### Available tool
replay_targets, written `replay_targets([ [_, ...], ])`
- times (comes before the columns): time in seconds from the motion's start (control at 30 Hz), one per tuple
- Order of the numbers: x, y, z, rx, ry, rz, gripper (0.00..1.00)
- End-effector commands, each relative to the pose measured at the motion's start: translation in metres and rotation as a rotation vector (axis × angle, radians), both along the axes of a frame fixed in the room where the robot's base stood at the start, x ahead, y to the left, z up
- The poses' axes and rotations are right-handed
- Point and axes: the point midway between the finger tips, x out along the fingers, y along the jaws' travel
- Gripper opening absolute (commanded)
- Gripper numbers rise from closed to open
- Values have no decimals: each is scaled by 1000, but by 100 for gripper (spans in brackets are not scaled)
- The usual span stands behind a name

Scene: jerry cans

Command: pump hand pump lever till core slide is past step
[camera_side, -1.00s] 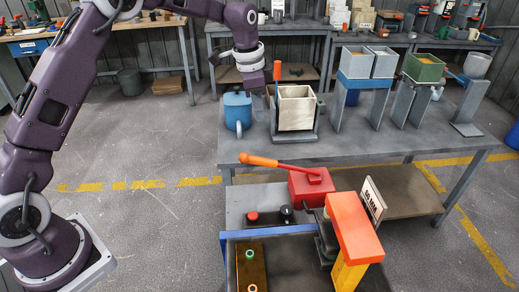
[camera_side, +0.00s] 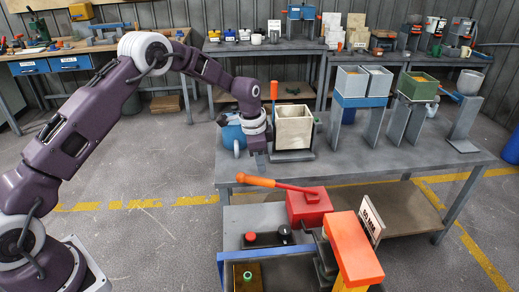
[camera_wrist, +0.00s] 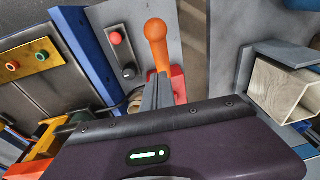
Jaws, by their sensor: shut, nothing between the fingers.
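The hand pump (camera_side: 310,207) is a red block on the lower front bench. Its red lever ends in an orange handle (camera_side: 256,181) that reaches left and is tilted slightly up at its left end. My gripper (camera_side: 261,162) is shut and empty, pointing down. In the side view it appears just above and behind the handle, with a small gap in the picture. In the wrist view the grey fingers (camera_wrist: 158,92) overlap the lever below the orange knob (camera_wrist: 155,42), so contact cannot be told. I cannot make out the core slide or its step for sure.
An orange block on a yellow post (camera_side: 355,248) and a white sign (camera_side: 372,218) stand right of the pump. A red button (camera_side: 250,237) and black knob (camera_side: 284,231) sit in front. A pale box (camera_side: 293,126) and blue can (camera_side: 232,133) stand close behind my gripper.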

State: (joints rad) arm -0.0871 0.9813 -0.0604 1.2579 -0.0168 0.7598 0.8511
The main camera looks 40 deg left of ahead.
Motion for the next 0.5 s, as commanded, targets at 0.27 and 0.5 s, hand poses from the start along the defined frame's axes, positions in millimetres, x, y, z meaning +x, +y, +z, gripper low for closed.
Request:
replay_targets([
  [0.27,-3,12,-25,0,-1,2,0],
  [0.5,-3,12,-26,0,-2,2,0],
])
